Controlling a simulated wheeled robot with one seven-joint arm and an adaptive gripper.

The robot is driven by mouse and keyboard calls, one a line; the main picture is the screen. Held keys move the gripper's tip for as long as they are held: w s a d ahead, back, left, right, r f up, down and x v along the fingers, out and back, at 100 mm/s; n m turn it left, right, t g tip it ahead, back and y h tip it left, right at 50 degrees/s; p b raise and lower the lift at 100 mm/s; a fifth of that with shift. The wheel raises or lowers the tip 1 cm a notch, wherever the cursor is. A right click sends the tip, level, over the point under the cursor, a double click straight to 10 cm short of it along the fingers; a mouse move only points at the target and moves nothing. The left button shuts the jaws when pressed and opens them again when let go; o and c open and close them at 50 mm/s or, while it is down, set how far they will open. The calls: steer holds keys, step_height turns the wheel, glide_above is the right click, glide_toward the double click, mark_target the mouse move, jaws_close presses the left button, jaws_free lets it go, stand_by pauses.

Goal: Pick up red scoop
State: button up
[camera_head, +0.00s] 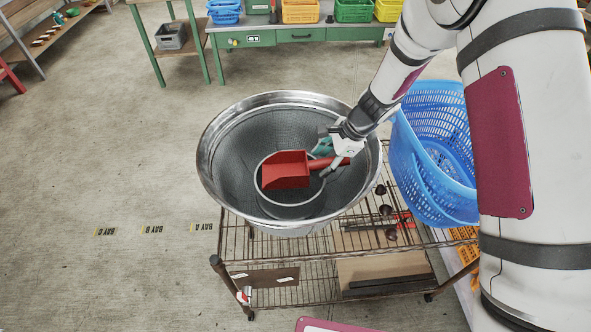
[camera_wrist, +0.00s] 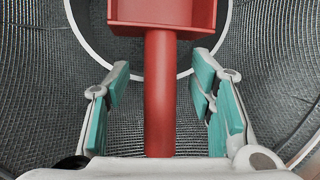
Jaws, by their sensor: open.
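The red scoop (camera_head: 287,170) lies over a round pot (camera_head: 290,211) inside a large metal bowl (camera_head: 212,165) on the wire cart. Its handle points right, toward my gripper (camera_head: 330,157). In the wrist view the red scoop (camera_wrist: 161,75) has its handle running down the middle, between the teal pads of my gripper (camera_wrist: 162,88). The pads stand apart on both sides of the handle, with a gap on each side. My gripper is open and holds nothing. Part of the handle's end is hidden behind the gripper in the head view.
A blue basket (camera_head: 432,150) stands right of the bowl. The wire cart's shelf (camera_head: 345,250) carries small dark things and a red-handled tool. A green workbench (camera_head: 300,35) with coloured crates stands at the back.

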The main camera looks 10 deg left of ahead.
steer(key=shift+x, duration=1.1)
jaws_close()
step_height(320, 180, up, 10)
